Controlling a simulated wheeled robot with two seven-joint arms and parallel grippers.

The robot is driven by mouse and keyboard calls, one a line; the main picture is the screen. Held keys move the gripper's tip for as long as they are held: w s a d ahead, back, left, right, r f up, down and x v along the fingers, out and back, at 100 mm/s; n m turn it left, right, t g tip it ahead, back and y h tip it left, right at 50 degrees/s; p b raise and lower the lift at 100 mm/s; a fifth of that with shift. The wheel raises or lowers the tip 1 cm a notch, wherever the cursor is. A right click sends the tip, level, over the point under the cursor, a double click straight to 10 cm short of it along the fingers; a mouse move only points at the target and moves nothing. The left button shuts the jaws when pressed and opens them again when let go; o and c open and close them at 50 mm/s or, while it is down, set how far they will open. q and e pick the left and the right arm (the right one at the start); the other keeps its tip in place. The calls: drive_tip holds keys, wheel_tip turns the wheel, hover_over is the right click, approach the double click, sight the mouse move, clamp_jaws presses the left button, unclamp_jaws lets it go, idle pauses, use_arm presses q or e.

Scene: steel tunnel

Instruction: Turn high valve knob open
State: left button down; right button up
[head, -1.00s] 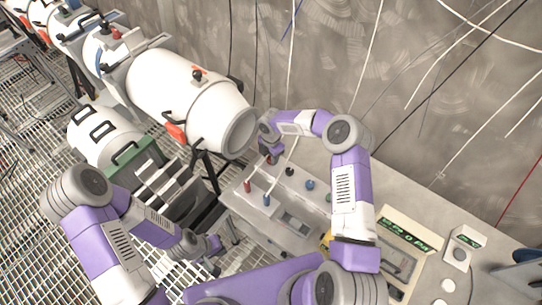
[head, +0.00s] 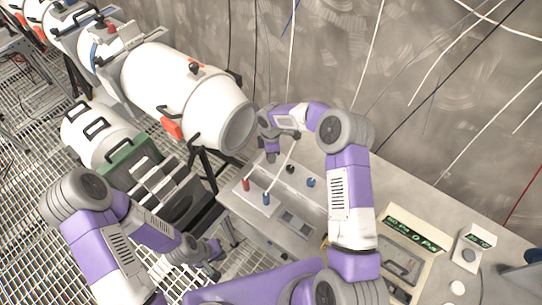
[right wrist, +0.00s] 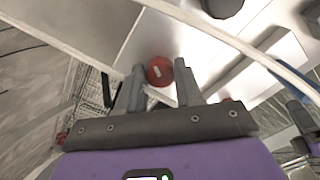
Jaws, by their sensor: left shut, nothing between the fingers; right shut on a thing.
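My right gripper (head: 271,155) reaches down over the back of the grey console (head: 240,208), below the open end of the white cylinder. In the right wrist view a round red knob (right wrist: 159,70) sits between its two fingers (right wrist: 159,84), and the gripper is shut on it. The head view hides this knob behind the gripper. Its turn angle cannot be read. Another red knob (head: 246,184), two blue knobs (head: 266,198) and a black knob (head: 290,168) stand on the console. My left gripper (head: 215,250) is shut and empty, low at the left of the console.
The white cylinder (head: 190,95) with a red-topped fitting lies behind and left of the console. A green-edged stand (head: 135,160) is further left. Display boxes (head: 410,235) stand on the console's right. Cables hang along the wall, and a white one crosses near my right gripper.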

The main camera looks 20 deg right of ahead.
drive_tip(key=m+b, duration=0.2)
drive_tip(key=m, duration=0.3)
drive_tip(key=shift+a+m, duration=0.1)
drive_tip(key=shift+m, duration=0.2)
drive_tip(key=m+b, duration=0.1)
drive_tip(key=m, duration=0.4)
drive_tip(key=shift+m+b, duration=0.3)
drive_tip(key=shift+b, duration=0.1)
drive_tip(key=o, duration=1)
drive_tip(key=shift+o, duration=0.2)
drive_tip(key=shift+r+p, duration=0.45)
drive_tip(key=shift+r, duration=3.4)
